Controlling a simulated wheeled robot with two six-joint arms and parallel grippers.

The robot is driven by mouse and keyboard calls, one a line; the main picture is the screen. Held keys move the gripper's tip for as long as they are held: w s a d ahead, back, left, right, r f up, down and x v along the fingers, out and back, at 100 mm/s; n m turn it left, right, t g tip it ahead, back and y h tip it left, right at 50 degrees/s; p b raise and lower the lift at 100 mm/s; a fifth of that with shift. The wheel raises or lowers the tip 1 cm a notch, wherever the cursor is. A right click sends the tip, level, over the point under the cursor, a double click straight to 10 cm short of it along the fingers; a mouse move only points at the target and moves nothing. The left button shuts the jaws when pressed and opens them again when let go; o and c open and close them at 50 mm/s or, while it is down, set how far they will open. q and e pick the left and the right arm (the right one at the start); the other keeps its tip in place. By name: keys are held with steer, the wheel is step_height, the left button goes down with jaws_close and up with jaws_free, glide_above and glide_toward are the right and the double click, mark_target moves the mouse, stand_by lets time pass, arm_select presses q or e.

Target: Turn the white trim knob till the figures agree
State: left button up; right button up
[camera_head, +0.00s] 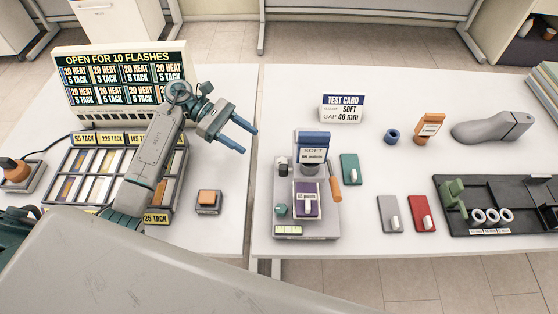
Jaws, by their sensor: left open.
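The tester (322,226) stands on the right-hand table, with a blue-topped head marked SOFT (312,145) and a purple block (307,201) below it. A teal knob (281,209) and a small pale display (288,231) are at its left front. A small light-and-dark part (282,164) sits at its upper left; I cannot tell whether it is the white trim knob. The display's figures are too small to read. My left gripper (248,140) is open and empty, above the gap between the tables, left of the tester. My right gripper is out of view.
A card (342,107) reads TEST CARD, SOFT, GAP 40 mm. The left table holds a sign board (121,117), a sample tray (70,195) and an orange-topped button (208,200). A grey shoe form (490,128) and black tray (500,226) are at right.

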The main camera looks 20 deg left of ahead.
mark_target(278, 159)
arm_select(q)
steer(key=p+x, duration=0.5)
steer(key=x, duration=0.4)
steer(key=shift+s+d, duration=0.1)
steer(key=shift+d, duration=0.25)
steer(key=shift+d+f+p, duration=0.2)
steer(key=shift+d+p, duration=0.1)
steer(key=shift+d, duration=0.05)
steer(key=shift+f, duration=0.1)
